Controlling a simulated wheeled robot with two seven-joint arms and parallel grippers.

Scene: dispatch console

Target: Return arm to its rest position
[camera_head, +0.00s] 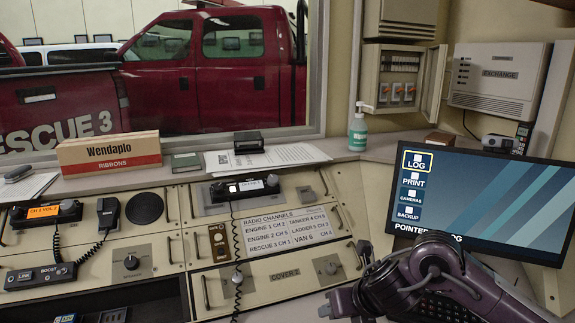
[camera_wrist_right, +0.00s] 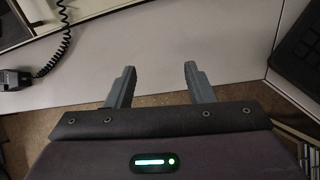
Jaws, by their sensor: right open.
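My right arm comes in from the lower right in the head view, bent over the desk in front of the monitor. My right gripper (camera_head: 328,304) is low in that view, left of the keyboard, and small and dark there. In the right wrist view my right gripper (camera_wrist_right: 160,78) shows two grey fingers spread apart with nothing between them. Below and beyond the fingers are a pale console surface and a brown speckled floor or panel. My left gripper is not in view.
The monitor (camera_head: 485,200) stands right, with the keyboard (camera_head: 440,308) partly behind my arm. The console has a radio (camera_head: 245,188) and coiled cord (camera_head: 237,240). A handset (camera_wrist_right: 15,79) shows in the wrist view. A sanitizer bottle (camera_head: 358,130) and ribbon box (camera_head: 110,152) stand on the ledge.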

